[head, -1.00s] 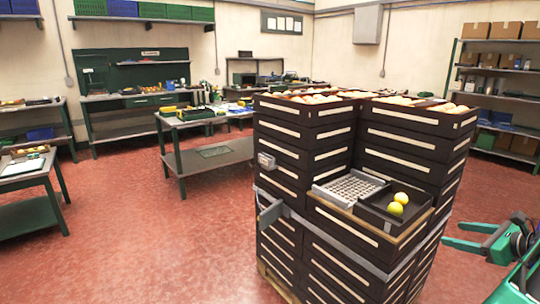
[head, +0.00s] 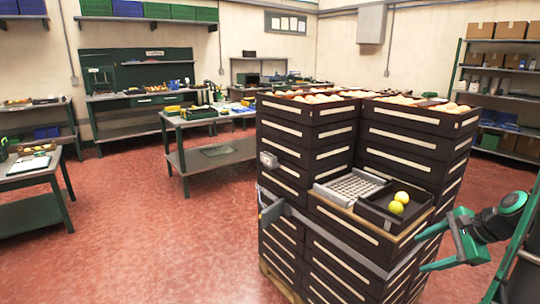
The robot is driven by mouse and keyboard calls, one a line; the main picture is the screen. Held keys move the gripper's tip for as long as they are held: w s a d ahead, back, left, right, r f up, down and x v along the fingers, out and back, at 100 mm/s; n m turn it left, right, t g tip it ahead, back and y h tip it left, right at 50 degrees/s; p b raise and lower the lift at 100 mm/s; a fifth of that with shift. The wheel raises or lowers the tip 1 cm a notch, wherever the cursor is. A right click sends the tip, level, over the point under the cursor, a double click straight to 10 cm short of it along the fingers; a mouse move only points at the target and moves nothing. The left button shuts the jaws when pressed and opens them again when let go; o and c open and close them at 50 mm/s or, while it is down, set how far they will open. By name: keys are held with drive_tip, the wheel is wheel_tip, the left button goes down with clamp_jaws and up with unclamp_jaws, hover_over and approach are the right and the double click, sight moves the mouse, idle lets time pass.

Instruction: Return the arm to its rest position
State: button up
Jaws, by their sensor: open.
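My gripper (head: 424,250) is at the right of the head view, with its two green fingers spread apart and pointing left. It is open and nothing shows between the fingers. It is beside the right side of the stack of dark crates (head: 330,250); I cannot tell whether it touches them. My green and black arm runs from it to the right edge of the view, where part of it is cut off.
A dark tray (head: 375,216) with two yellowish fruits (head: 398,202) and a grey tray with round pockets (head: 350,187) sit on the stack's lower front. Higher crates hold more fruit. Workbenches (head: 205,158) stand at left, shelves (head: 505,90) at back right. Red floor between is open.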

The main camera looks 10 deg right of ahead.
drive_tip(key=s+a+r+n+g+h, duration=0.1)
drive_tip(key=s+a+r+n+g, duration=0.2)
drive_tip(key=s+a+n, duration=0.4)
drive_tip(key=s+a+r+n+g+h, duration=0.1)
drive_tip(key=s+a+r+n+g, duration=0.2)
drive_tip(key=s+a+n, duration=0.5)
drive_tip(key=shift+s+a+g, duration=0.2)
drive_tip(key=shift+s+g, duration=0.1)
drive_tip(key=shift+s, duration=0.35)
drive_tip(key=shift+w+d+f+h, duration=0.1)
drive_tip(key=shift+w+f+h, duration=0.15)
drive_tip(key=shift+w, duration=0.4)
